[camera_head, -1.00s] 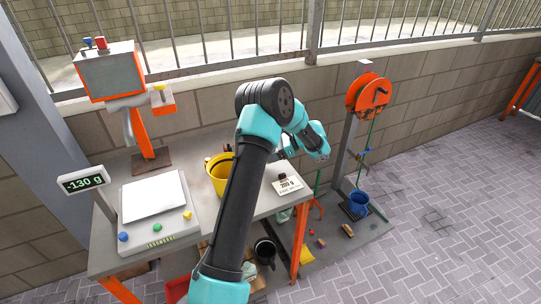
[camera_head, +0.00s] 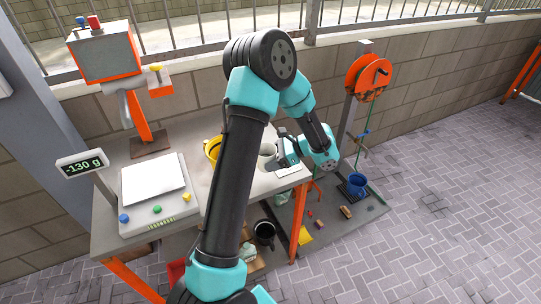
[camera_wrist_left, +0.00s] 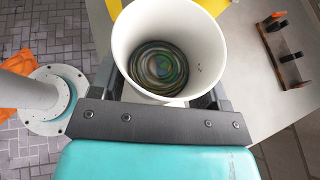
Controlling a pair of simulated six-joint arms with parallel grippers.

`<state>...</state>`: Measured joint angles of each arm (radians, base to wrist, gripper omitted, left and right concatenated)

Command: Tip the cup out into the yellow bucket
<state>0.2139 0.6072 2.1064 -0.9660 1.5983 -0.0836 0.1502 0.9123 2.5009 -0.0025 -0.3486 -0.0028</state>
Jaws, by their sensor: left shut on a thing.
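My left gripper (camera_head: 281,155) is shut on a white cup (camera_head: 267,149) above the table, to the right of the yellow bucket. In the left wrist view the cup (camera_wrist_left: 125,45) fills the middle, its mouth open to the camera. Dark, swirled multicoloured contents (camera_wrist_left: 160,68) lie at its bottom. The yellow bucket (camera_head: 212,149) stands on the table, mostly hidden behind my left arm. Yellow parts of it show just beyond the cup's rim in the wrist view (camera_wrist_left: 212,6). My right gripper is not in view.
A scale (camera_head: 155,187) with a display (camera_head: 82,163) reading -130 g stands at the table's left. An orange-and-grey machine (camera_head: 105,55) stands behind it. A winch (camera_head: 368,78) with a blue bucket (camera_head: 357,184) stands right of the table. A black bucket (camera_head: 264,230) is below.

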